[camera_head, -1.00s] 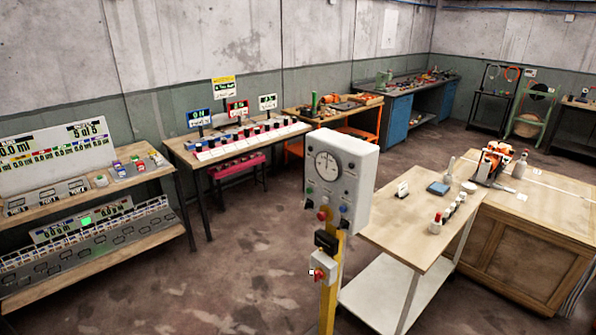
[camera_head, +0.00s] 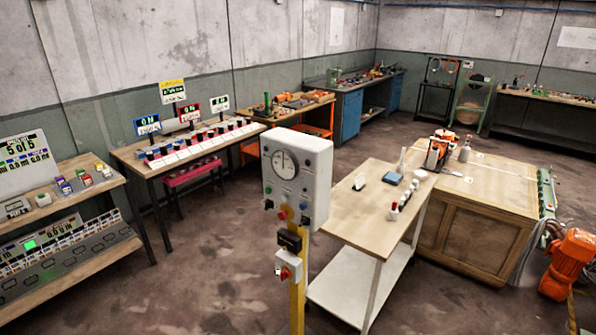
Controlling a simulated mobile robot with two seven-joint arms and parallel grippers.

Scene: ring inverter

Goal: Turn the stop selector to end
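A grey-white control box (camera_head: 314,165) with a round dial (camera_head: 285,164) stands on a yellow post (camera_head: 297,307) in the middle foreground. Small knobs sit low on its front, among them a red one (camera_head: 282,215) and a blue one (camera_head: 304,206). Below it on the post are a black box (camera_head: 289,240) and a small white box with a red knob (camera_head: 285,272). I cannot read any label, so I cannot tell which knob is the stop selector or how it is set. Neither gripper is in view.
A wooden-topped trolley (camera_head: 345,215) with bottles stands right of the post, before a wooden cabinet (camera_head: 470,233). An orange machine (camera_head: 572,262) is at the far right. A bench with a white panel (camera_head: 205,143) and shelves (camera_head: 75,270) are left. Floor left of the post is clear.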

